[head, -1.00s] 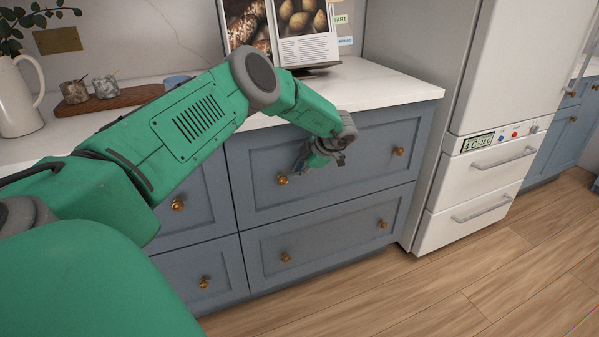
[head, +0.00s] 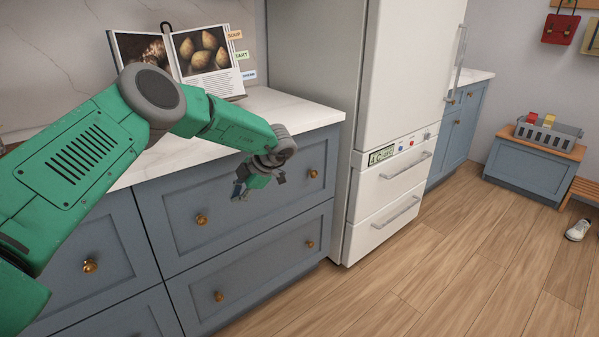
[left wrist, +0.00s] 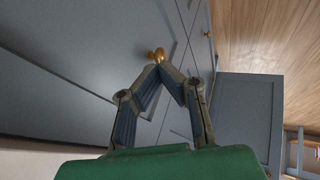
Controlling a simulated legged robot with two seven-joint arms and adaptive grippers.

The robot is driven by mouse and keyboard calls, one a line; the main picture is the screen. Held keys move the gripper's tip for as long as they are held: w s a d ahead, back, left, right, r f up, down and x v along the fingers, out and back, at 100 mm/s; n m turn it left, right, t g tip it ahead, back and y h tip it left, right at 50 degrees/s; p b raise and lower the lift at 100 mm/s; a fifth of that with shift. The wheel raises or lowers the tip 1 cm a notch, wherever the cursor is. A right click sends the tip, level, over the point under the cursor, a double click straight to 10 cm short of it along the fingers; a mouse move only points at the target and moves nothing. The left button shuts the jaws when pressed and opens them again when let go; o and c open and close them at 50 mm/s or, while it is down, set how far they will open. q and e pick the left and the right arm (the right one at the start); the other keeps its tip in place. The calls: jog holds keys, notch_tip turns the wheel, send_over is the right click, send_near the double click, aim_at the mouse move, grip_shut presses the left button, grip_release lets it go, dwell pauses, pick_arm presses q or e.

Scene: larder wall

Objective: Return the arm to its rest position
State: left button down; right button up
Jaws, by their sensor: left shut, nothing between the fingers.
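My left arm (head: 85,150) is green with grey joints and reaches in from the left in the head view. My left gripper (head: 240,192) hangs in front of the upper blue-grey drawer (head: 225,215), between its two brass knobs. In the left wrist view the fingertips (left wrist: 163,68) meet in a point, shut with nothing between them. A brass knob (left wrist: 158,54) appears just past the fingertips there; I cannot tell the gap. My right gripper is in neither view.
An open cookbook (head: 200,60) stands on the white counter (head: 290,105) above the drawers. A white fridge (head: 385,195) stands to the right. A bench (head: 530,165) bears a grey crate (head: 548,136), with a white shoe (head: 578,230) nearby. The wooden floor (head: 450,265) in front is clear.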

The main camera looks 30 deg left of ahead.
pick_arm(q)
jog(key=s+d+f+m+t, duration=0.3)
jog(key=d+f+m+t, duration=0.2)
jog(key=d+f+m, duration=0.3)
jog(key=s+d+f+m+t, duration=0.35)
jog(key=d+f+m, duration=0.35)
jog(key=m, duration=0.4)
jog(key=s+d+f+m+g+h, duration=0.1)
jog(key=s+d+f+m+h, duration=0.1)
jog(key=s+d+m, duration=0.45)
jog(key=s+d+f+m+h, duration=0.1)
jog(key=s+d+f+h, duration=0.15)
jog(key=s, duration=0.75)
jog(key=s+d+r+m+g+h, duration=0.1)
jog(key=s+m+g, duration=0.3)
jog(key=s, duration=1.1)
jog(key=shift+s+d+m+h, duration=0.15)
jog(key=shift+s+m+h, duration=0.2)
jog(key=shift+h, duration=0.3)
jog(key=shift+d+r+g, duration=0.2)
jog(key=shift+g, duration=0.05)
jog(key=shift+a, duration=0.1)
